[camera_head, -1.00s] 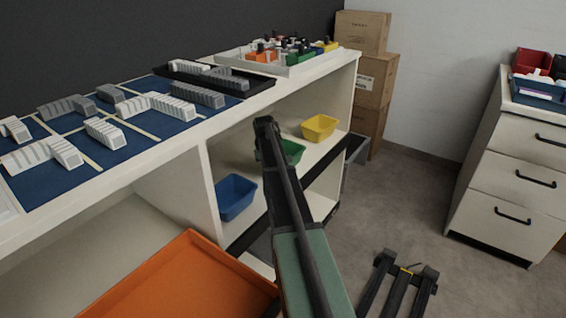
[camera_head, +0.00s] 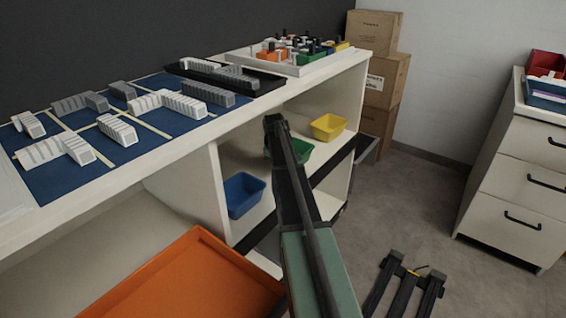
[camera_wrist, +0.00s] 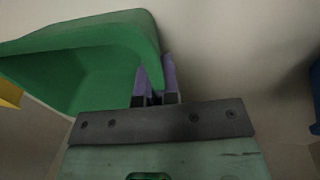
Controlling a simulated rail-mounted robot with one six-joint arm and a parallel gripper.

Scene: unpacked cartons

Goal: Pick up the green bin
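The green bin (camera_head: 303,150) stands on the shelf under the counter, between the blue and yellow bins. My arm hides part of it in the head view. In the wrist view the green bin (camera_wrist: 70,60) fills the upper left, with its open inside showing. My gripper (camera_wrist: 156,80) is at the bin's right-hand wall. One finger is on the inner side and one on the outer side, close together with the wall between them. The gripper looks shut on that wall. The fingertips are partly hidden by the rim.
A blue bin (camera_head: 243,194) and a yellow bin (camera_head: 328,126) stand on the same shelf. The counter (camera_head: 150,150) is above, and a shelf divider (camera_head: 206,185) is to the left. An orange tray (camera_head: 185,280) is at the lower left. Drawers (camera_head: 520,180) stand right, across open floor.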

